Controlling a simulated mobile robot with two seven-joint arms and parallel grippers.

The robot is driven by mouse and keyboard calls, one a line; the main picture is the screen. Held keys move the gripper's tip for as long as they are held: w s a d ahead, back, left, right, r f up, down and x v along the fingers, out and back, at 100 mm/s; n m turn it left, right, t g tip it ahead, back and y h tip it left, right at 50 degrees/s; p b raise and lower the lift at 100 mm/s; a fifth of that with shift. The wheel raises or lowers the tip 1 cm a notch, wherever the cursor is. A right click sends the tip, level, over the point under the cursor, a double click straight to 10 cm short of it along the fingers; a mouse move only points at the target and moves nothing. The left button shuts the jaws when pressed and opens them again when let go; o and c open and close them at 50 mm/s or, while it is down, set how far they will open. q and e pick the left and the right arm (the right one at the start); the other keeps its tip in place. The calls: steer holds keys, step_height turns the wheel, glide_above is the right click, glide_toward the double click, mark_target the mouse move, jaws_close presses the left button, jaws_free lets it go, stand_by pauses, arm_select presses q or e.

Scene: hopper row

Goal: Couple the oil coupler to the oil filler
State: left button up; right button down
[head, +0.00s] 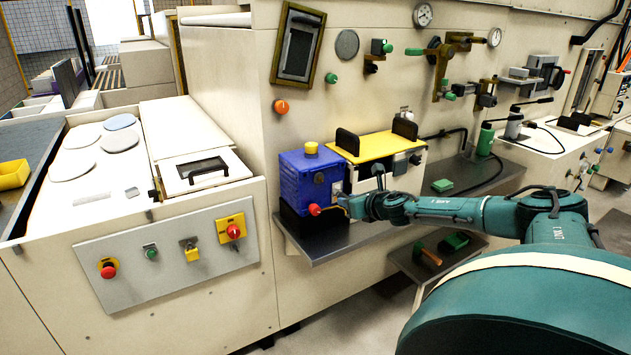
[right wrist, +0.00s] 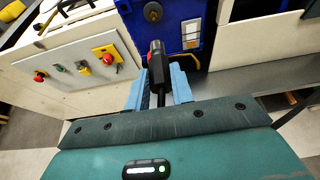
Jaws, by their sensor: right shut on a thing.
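My right gripper (head: 345,204) reaches in from the right in the head view, in front of the blue box (head: 306,180). In the right wrist view, my right gripper (right wrist: 160,84) is shut on a black, rod-like coupler (right wrist: 157,66) with a red band, which looks like the oil coupler. My left gripper is out of view.
The blue box stands on a grey shelf (head: 345,244), beside a yellow-topped unit (head: 375,147). A panel (head: 165,255) with red, green and yellow controls is to the left. Green bottles (head: 485,140) stand further right. A lower shelf (head: 437,258) holds green items.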

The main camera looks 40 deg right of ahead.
mark_target(339, 193)
steer(key=shift+s, duration=0.1)
steer(key=shift+w+d+r, duration=0.1)
steer(key=shift+w+d, duration=0.1)
steer(key=shift+w, duration=0.7)
steer(key=shift+w+d+f, duration=0.1)
steer(key=shift+w+d, duration=0.15)
steer(key=shift+w, duration=0.6)
steer(key=shift+w+d+r, duration=0.1)
steer(key=shift+w+d, duration=0.1)
steer(key=shift+w, duration=0.7)
steer(key=c, duration=1.7)
jaws_free()
jaws_close()
